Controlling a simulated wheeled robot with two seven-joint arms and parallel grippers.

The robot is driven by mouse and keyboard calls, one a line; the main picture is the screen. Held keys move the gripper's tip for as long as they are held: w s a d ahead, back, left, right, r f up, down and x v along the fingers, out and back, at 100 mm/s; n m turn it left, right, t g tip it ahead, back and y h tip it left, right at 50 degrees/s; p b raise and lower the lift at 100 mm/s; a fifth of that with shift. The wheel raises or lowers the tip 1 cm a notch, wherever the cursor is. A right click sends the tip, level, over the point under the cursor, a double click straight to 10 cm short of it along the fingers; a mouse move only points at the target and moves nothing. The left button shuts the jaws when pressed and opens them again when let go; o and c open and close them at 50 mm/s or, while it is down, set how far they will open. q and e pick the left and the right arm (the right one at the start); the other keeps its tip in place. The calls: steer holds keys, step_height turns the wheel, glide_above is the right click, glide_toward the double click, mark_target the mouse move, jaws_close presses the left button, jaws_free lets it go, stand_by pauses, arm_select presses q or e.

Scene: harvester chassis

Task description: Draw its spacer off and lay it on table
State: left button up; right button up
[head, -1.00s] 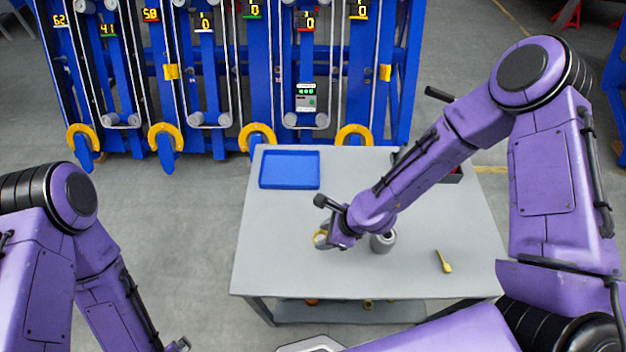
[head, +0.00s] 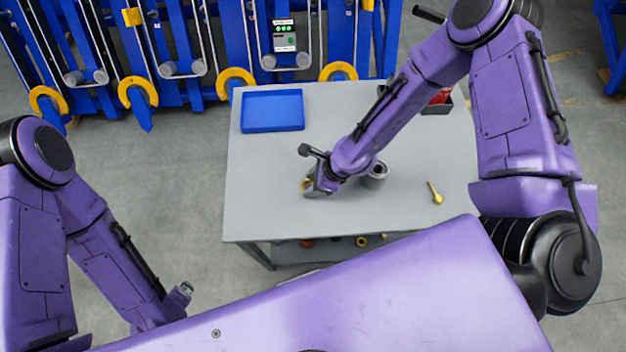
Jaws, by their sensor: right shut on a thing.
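My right gripper (head: 314,189) is low over the grey table (head: 262,200), left of a hollow grey cylinder (head: 377,176) that stands upright. It is shut on a small yellow ring-like part (head: 306,185), mostly hidden by the jaws. I cannot tell whether this is the spacer, nor whether it touches the table or sits around anything. My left gripper (head: 184,290) is low at the left, away from the table. Its fingers are too small to read.
A blue tray (head: 272,112) lies at the table's back left. A dark bin with red contents (head: 440,98) is at the back right, partly behind my arm. A yellow-handled tool (head: 435,193) lies at the right. The table's front left is bare. Blue racks (head: 205,55) stand behind.

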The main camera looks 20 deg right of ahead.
steer(key=o, duration=1.3)
steer(key=shift+d, duration=0.1)
steer(key=v, duration=1)
steer(key=shift+r, duration=0.2)
steer(key=shift+s, duration=0.1)
